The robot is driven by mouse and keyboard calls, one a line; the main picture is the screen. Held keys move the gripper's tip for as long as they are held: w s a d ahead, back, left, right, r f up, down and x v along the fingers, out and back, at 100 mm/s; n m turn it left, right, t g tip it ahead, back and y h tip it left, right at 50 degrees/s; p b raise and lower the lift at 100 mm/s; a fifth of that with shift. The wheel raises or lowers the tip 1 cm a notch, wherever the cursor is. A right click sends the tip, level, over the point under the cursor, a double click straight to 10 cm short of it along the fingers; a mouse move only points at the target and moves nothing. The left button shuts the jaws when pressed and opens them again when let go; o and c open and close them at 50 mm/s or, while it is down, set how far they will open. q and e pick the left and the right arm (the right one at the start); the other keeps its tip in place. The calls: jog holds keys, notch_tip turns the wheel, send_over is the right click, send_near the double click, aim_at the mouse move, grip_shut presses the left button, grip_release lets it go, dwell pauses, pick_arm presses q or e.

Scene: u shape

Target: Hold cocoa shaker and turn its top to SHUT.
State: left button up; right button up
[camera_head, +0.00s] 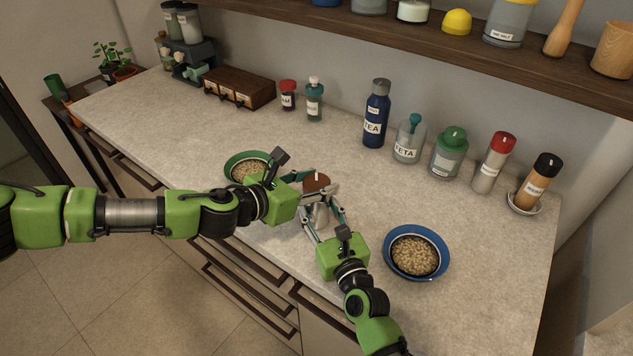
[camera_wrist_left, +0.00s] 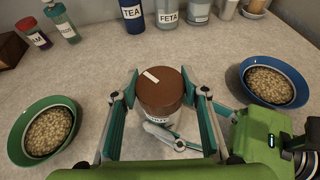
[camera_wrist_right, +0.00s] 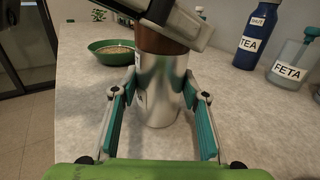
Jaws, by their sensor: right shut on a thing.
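The cocoa shaker has a silver body (camera_wrist_right: 160,85) and a brown top (camera_head: 316,182), and stands upright on the counter. A pale mark shows on the top in the left wrist view (camera_wrist_left: 160,90), and its body label is partly hidden. My right gripper (camera_wrist_right: 160,100) is shut on the silver body from the front. My left gripper (camera_wrist_left: 162,88) is open, its fingers on either side of the brown top and very close to it. In the right wrist view, part of the left gripper hides the top's upper part.
A green bowl (camera_wrist_left: 17,140) and a blue bowl (camera_head: 387,262), both filled with beige pieces, stand left and right of the shaker. Behind are a TEA bottle (camera_head: 376,112), a FETA jar (camera_head: 409,138) and several other containers. A wooden shelf (camera_head: 430,35) overhangs the back.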

pick_arm(q)
jog(key=shift+n, duration=0.3)
jog(key=n+t+y, duration=0.2)
jog(key=n+y, duration=0.1)
jog(key=shift+d+f, duration=0.1)
jog(key=shift+n+t+y, duration=0.6)
jog(key=shift+n+y, duration=0.6)
jog(key=shift+y, duration=0.4)
jog(key=shift+w, duration=0.1)
jog(key=o, duration=1.1)
jog(key=v, duration=1.2)
